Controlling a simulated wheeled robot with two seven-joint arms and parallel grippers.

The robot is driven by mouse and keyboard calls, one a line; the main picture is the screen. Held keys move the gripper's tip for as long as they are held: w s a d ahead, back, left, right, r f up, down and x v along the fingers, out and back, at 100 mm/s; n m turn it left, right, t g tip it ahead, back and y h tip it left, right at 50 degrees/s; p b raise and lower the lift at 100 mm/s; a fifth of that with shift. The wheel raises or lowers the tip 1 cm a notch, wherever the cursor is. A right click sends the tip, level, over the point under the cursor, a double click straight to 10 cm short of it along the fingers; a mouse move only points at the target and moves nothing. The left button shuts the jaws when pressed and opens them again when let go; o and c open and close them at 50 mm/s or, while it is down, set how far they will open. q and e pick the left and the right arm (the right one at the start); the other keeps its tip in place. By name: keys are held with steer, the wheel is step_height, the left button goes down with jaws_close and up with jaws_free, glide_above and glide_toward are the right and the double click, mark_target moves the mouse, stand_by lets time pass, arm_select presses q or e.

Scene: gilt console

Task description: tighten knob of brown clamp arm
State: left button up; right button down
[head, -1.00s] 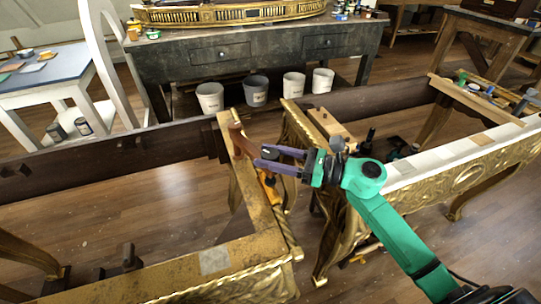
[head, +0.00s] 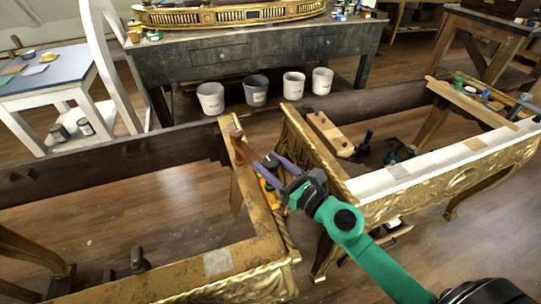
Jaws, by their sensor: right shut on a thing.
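The brown clamp arm (head: 243,150) stands on the inner edge of the left gilt console frame (head: 200,256), near its back corner. My right gripper (head: 275,164), with purple fingers on a green arm, reaches it from the lower right. Its fingers are shut at the near end of the brown arm, where the knob is. The knob is small and mostly hidden between the fingers. An orange-yellow clamp part (head: 268,190) hangs just below the fingers. My left gripper is not in view.
A second gilt console (head: 440,180) with a white top edge stands close on the right, leaving a narrow gap. A wooden block (head: 328,134) lies at its back left. Several buckets (head: 256,90) stand behind, under a grey workbench (head: 250,55).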

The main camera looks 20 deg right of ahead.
steer(key=shift+r+m+t+h+p, duration=0.2)
steer(key=shift+m+t+h+p, duration=0.4)
steer(key=shift+m+h+p, duration=0.65)
steer(key=c, duration=0.5)
jaws_free()
steer(key=shift+o, duration=1)
steer(key=shift+f+n, duration=0.1)
steer(key=shift+n, duration=0.15)
steer(key=shift+f, duration=0.1)
